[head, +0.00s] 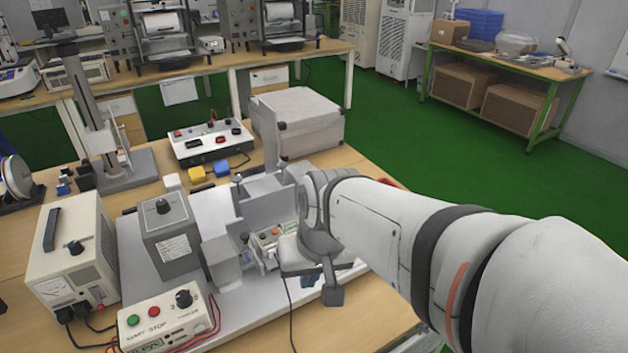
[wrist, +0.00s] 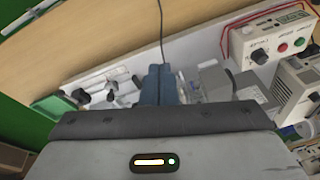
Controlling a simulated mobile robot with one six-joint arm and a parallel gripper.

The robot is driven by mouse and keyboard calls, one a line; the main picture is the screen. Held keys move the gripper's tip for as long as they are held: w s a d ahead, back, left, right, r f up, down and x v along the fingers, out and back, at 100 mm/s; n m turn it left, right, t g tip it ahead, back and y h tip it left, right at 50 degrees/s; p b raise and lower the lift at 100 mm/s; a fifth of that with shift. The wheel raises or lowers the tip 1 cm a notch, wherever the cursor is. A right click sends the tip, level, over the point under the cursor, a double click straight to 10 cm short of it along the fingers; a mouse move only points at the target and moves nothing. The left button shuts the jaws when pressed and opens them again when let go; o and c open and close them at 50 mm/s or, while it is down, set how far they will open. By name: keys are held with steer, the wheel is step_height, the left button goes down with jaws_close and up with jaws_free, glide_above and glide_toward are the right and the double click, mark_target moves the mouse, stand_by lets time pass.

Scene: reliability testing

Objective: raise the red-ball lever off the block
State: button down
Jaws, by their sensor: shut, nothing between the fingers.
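I cannot make out the red-ball lever or its block for certain in either view. My arm covers part of the test rig (head: 265,210) in the head view. A small red patch (head: 388,183) shows behind my arm, too hidden to identify. My gripper (wrist: 158,70) is shut and empty in the wrist view, its blue-grey fingers together over the pale base plate. In the head view it is at the right part of the rig, mostly hidden by my wrist. Light grey and dark fixture parts (wrist: 105,88) lie left of the fingers in the wrist view.
A START/STOP box (head: 165,318) with red wires, a grey knob box (head: 165,235) and a meter unit (head: 75,255) stand left of the rig. A grey case (head: 305,125) and a button panel (head: 210,142) stand behind. A black cable (head: 290,310) runs toward the front.

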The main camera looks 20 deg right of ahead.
steer(key=w+d+f+m+t+y+b, duration=0.25)
steer(key=w+d+f+m, duration=0.2)
steer(key=m, duration=0.35)
steer(key=w+d+f+m+t+y+b, duration=0.2)
steer(key=w+d+f+m+b, duration=0.15)
steer(key=w+m, duration=0.35)
steer(key=d+f+m+t+h+b, duration=0.1)
steer(key=d+f+m+t+h, duration=0.1)
steer(key=d+m, duration=0.5)
steer(key=w+d+f+m+t+h+b, duration=0.1)
steer(key=d+m+t+h+b, duration=0.1)
steer(key=d+m, duration=0.5)
steer(key=d+t+h, duration=0.1)
steer(key=d, duration=0.3)
steer(key=shift+f+b, duration=0.3)
steer(key=shift+f, duration=0.05)
steer(key=shift+w+a, duration=0.1)
steer(key=shift+w, duration=0.05)
steer(key=b+x, duration=0.1)
steer(key=x, duration=0.9)
steer(key=shift+r, duration=0.1)
